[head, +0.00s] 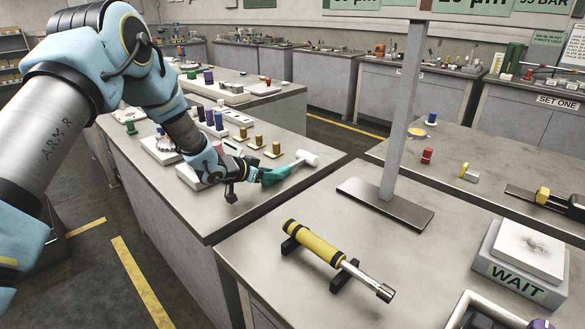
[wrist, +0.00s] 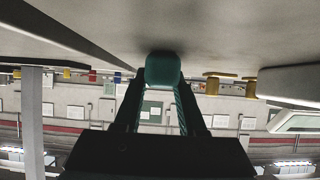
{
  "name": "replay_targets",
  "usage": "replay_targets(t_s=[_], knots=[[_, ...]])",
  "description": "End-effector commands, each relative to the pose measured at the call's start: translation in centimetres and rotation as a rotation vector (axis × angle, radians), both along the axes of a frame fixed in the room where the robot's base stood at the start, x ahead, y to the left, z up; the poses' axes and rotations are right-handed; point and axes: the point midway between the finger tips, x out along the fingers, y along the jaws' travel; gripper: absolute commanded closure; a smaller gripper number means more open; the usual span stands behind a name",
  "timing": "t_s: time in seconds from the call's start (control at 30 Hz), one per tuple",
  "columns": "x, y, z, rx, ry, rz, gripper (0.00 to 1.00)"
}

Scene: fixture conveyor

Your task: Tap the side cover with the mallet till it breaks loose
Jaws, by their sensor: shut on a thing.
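My gripper (head: 256,174) is shut on a mallet with a teal handle (head: 274,176) and a white head (head: 307,158). The mallet points right, low over the right edge of the grey bench. In the wrist view my gripper (wrist: 163,92) has dark fingers on both sides of a teal block, which looks like the handle (wrist: 163,68). The mallet head cannot be made out there. I cannot pick out the side cover for certain. A pale fixture (head: 190,178) stands left of my gripper, partly hidden by my arm.
Yellow posts (head: 257,141) stand on the bench just behind the mallet. Blue and purple cylinders (head: 210,118) stand further back. On the nearer bench a yellow-handled tool (head: 315,243) rests on black supports. A grey post (head: 402,110) rises to the right. A WAIT block (head: 525,250) stands far right.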

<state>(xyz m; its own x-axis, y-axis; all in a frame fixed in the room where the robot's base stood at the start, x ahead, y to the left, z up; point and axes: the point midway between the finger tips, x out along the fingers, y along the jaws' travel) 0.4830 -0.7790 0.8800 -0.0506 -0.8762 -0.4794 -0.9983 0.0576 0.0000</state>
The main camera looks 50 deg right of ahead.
Motion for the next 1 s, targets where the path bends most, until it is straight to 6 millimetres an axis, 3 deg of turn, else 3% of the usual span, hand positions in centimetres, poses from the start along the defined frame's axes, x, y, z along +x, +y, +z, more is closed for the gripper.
replay_targets(t_s=[0.4,1.0], knots=[[0.0,0.0,0.3,-0.002,0.0,0.0,1.0],[0.0,0.0,2.5,-0.003,0.0,0.0,1.0]])
